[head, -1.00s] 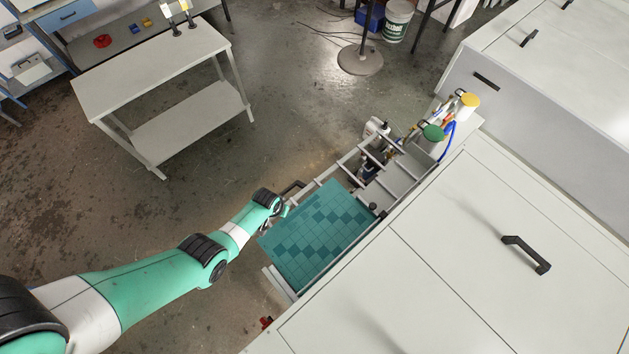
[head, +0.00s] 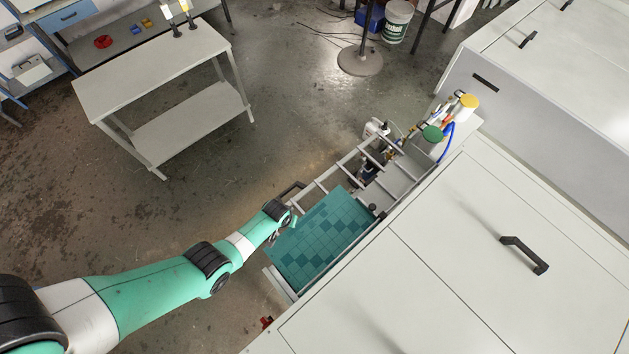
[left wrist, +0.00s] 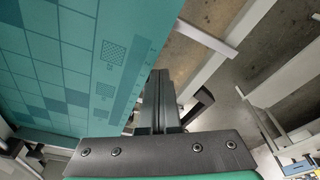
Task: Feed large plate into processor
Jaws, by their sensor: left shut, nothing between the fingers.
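The large plate (head: 320,240) is a flat teal sheet with a pattern of darker squares. In the head view it lies on the infeed frame of the processor (head: 440,245), along the side of its white cabinet. My left gripper (head: 288,221) is at the plate's outer left edge, its fingers partly hidden by the arm. In the left wrist view the gripper (left wrist: 158,88) is shut with nothing in it, and the plate (left wrist: 60,65) fills the left side beside the fingers. I cannot tell whether the fingers touch the plate edge. My right gripper is not in view.
Bare bars of the infeed frame (head: 322,187) run beyond the plate. Bottles and hoses (head: 433,133) stand at its far end. A grey table (head: 150,75) stands at the upper left. The floor between the table and the frame is clear.

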